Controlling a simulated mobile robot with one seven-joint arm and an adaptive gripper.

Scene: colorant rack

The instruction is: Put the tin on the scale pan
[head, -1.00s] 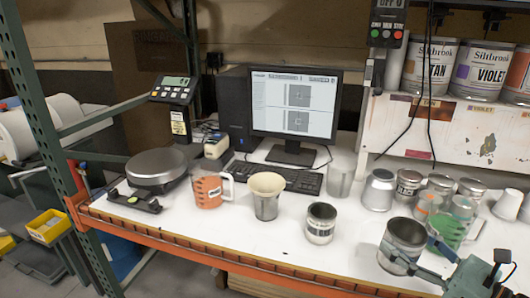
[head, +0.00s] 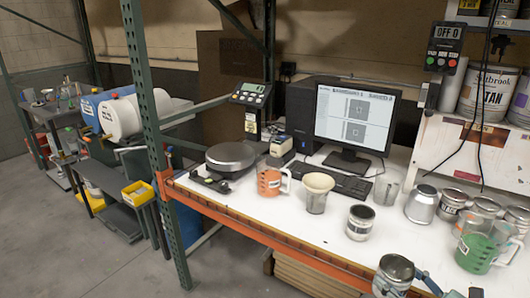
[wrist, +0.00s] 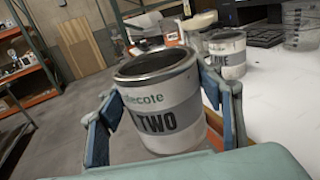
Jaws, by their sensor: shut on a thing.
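My gripper (wrist: 160,112) is shut on a grey open-topped tin (wrist: 165,108) labelled "TWO", with one finger on each side of it. The tin stands roughly upright, slightly tilted in the wrist view. In the head view the held tin (head: 393,274) is at the bottom, by the bench's front edge; my gripper there is partly cut off by the frame. The scale's round pan (head: 231,156) is on the left end of the bench, well left of the tin, and looks empty. The scale's display (head: 251,93) stands behind it.
A smaller labelled tin (head: 360,222), a cream-rimmed cup (head: 317,194) and an orange jug (head: 269,183) stand between tin and pan. A green jug (head: 480,245) and several tins are at right. A green rack post (head: 158,150) rises left of the pan. Floor in front is open.

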